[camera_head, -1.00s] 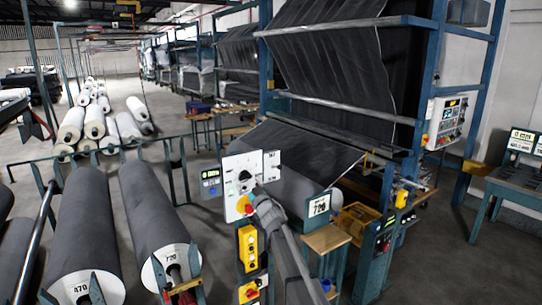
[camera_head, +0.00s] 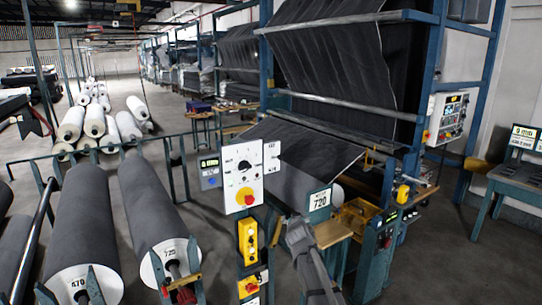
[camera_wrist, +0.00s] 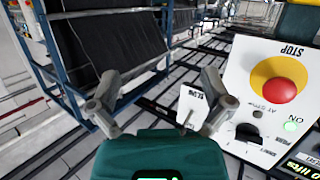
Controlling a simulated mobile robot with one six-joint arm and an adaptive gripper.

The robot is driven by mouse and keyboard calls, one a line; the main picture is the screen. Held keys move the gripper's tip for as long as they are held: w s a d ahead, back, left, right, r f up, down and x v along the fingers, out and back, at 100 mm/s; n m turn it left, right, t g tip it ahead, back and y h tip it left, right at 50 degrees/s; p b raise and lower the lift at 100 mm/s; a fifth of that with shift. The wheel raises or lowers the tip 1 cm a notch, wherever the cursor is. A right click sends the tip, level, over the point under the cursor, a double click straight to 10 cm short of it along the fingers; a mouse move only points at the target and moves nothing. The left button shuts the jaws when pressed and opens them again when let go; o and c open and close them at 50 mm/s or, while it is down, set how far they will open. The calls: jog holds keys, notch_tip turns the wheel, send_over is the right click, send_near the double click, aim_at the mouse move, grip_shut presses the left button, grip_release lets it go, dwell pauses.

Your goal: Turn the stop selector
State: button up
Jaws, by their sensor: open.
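The stop selector is a black knob (camera_head: 243,166) on a white panel (camera_head: 231,157) in the head view. A red button (camera_head: 245,197) on a yellow base sits below it. In the wrist view the panel appears upside down at the right, with the selector knob (camera_wrist: 247,132) below the red button (camera_wrist: 280,91). My gripper (camera_head: 291,229) is right of and below the panel in the head view. In the wrist view its fingers (camera_wrist: 160,82) are spread, empty and apart from the knob.
A yellow control box (camera_head: 248,242) hangs below the panel. A sign reading 720 (camera_head: 319,200) and a small wooden-topped table (camera_head: 330,233) stand close to my arm. Large grey rolls (camera_head: 153,215) lie at the left. A blue machine frame (camera_head: 425,95) stands behind.

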jog(key=s+d+f+m+g+h+b, duration=0.1)
jog(key=s+d+f+g+b, duration=0.1)
jog(key=s+d+f+g, duration=0.4)
jog(key=s+d+f+m+g+h+b, duration=0.1)
jog(key=s+d+f+g+b, duration=0.1)
jog(key=s+f, duration=0.7)
jog(key=s+f+g+y+b, duration=0.1)
jog(key=s+f+g, duration=0.2)
jog(key=s, duration=0.7)
jog(key=s+f+n+g+y+b, duration=0.1)
jog(key=s+f+g, duration=0.2)
jog(key=s, duration=0.7)
jog(key=shift+s+d+f+g+b, duration=0.2)
jog(key=shift+s+d+g+b, duration=0.15)
jog(key=shift+g, duration=0.25)
